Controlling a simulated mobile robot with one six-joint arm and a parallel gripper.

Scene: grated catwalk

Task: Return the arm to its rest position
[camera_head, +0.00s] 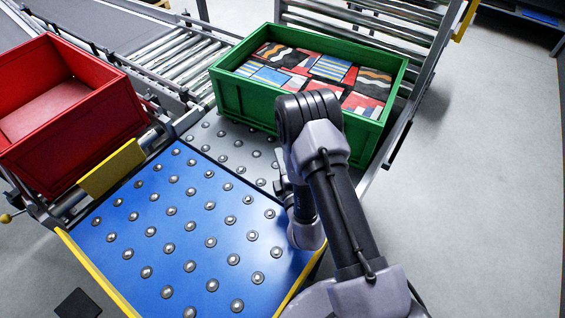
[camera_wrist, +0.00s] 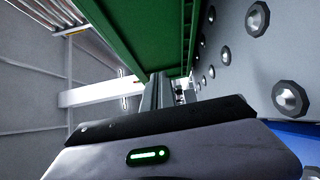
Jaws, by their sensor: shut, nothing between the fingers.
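My arm rises from the bottom of the head view and bends over near the front of the green crate. My gripper (camera_wrist: 166,92) shows in the wrist view beyond the dark wrist housing, its fingers shut with nothing between them. In the head view it is mostly hidden behind my arm. The green crate (camera_head: 242,103) stands just beyond the arm, and its wall (camera_wrist: 125,30) runs close past the fingers in the wrist view. I cannot tell whether they touch it. Flat patterned items in red, blue, black and white (camera_head: 330,68) lie in the crate.
A blue ball-transfer plate (camera_head: 185,225) with yellow edges lies left of my arm. A grey ball plate (camera_head: 228,140) adjoins it; its balls (camera_wrist: 257,18) show in the wrist view. Grey floor at right is clear.

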